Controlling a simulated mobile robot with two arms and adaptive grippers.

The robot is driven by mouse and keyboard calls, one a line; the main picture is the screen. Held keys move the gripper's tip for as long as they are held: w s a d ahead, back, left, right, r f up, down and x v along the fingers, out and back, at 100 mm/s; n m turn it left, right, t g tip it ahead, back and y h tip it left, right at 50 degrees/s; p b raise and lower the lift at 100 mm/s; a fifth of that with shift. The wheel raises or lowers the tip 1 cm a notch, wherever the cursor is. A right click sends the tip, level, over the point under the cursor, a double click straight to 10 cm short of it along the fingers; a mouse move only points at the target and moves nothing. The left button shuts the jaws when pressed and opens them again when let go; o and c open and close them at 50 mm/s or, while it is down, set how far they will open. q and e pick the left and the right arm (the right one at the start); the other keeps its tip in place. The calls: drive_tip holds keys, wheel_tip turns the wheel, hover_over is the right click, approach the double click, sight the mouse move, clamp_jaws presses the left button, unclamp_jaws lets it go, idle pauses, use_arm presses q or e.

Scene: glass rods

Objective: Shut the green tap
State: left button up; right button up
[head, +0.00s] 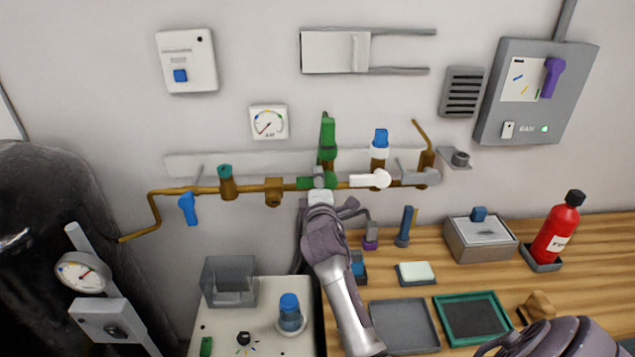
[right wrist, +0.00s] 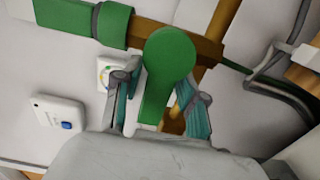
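The green tap (head: 331,181) sits on the brass pipe along the wall, in the middle of the head view. My right gripper (head: 319,188) is in front of it and hides part of it. In the right wrist view, the tap's green handle (right wrist: 168,62) has a round end and a flat lever running down between the two fingers of my right gripper (right wrist: 157,100). The fingers stand apart on either side of the lever, with small gaps showing, so the gripper looks open around it. My left gripper is not in view.
A white tap handle (head: 371,180) is close to the right on the same pipe. A blue tap handle (head: 187,209) hangs at the left. A green upright fitting (head: 328,137) rises just above. Below are a wooden counter (head: 455,262) with trays and a red bottle (head: 556,234).

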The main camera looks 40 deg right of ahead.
drive_tip(key=shift+o, duration=0.2)
drive_tip(key=v, duration=1.2)
